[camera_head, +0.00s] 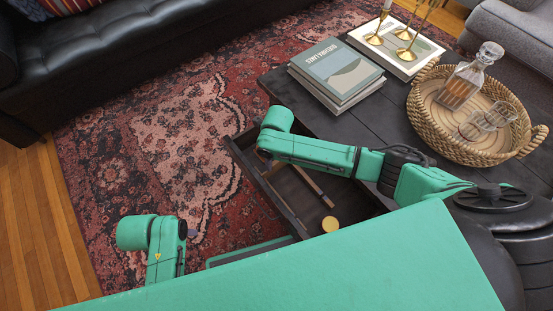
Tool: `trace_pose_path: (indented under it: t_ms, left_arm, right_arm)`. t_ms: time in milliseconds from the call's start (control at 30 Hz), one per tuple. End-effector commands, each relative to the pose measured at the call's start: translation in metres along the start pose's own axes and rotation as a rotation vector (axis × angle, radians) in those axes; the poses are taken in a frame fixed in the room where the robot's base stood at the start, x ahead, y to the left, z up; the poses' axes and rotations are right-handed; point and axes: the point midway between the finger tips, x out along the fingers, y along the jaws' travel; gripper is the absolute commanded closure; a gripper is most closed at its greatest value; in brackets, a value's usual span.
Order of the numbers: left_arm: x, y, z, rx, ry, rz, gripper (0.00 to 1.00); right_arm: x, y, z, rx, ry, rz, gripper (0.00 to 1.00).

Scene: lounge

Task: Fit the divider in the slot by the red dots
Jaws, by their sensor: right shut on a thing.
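An open dark drawer (283,212) juts from the black coffee table. A thin light-wood strip (316,188), which looks like the divider, lies slantwise across the drawer. A short piece of wood (270,169) also shows near the drawer's far left end; I cannot tell whether it is part of the same strip. My right gripper (264,156) is small and dark at that end, partly hidden under my green arm. It appears shut on the divider. The red dots and the slot cannot be made out.
A round yellow object (330,224) lies in the drawer's near part. On the coffee table (340,125) are stacked books (337,75), brass candlesticks (406,54) on another book, and a wicker tray (462,143) with a decanter (462,82). The rug (180,140) is clear left of the drawer.

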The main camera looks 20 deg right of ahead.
Motion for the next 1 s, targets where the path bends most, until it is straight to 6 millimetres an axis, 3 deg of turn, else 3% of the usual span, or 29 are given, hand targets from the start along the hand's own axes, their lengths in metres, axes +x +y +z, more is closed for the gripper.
trace_pose_path:
  t_ms: [400, 433, 500, 800, 1000]
  left_arm:
    - [0.005, 0.000, 0.001, 0.000, 0.000, 0.000, 0.56]
    - [0.005, 0.000, 0.001, 0.000, 0.000, 0.000, 0.56]
    - [0.004, 0.000, 0.001, 0.000, 0.000, 0.000, 0.56]
    - [0.004, 0.000, 0.001, 0.000, 0.000, 0.000, 0.56]
    - [-0.011, 0.001, -0.002, 0.000, 0.000, 0.000, 0.56]
  right_arm:
    - [0.009, 0.000, 0.000, -0.001, 0.000, 0.000, 1.00]
    - [0.008, 0.000, 0.000, -0.001, 0.000, 0.000, 0.28]
    - [0.008, 0.000, 0.000, -0.001, 0.000, 0.000, 0.04]
    - [0.007, 0.000, 0.000, 0.000, 0.000, 0.000, 0.04]
    - [-0.006, 0.000, 0.000, 0.000, 0.000, 0.000, 0.04]
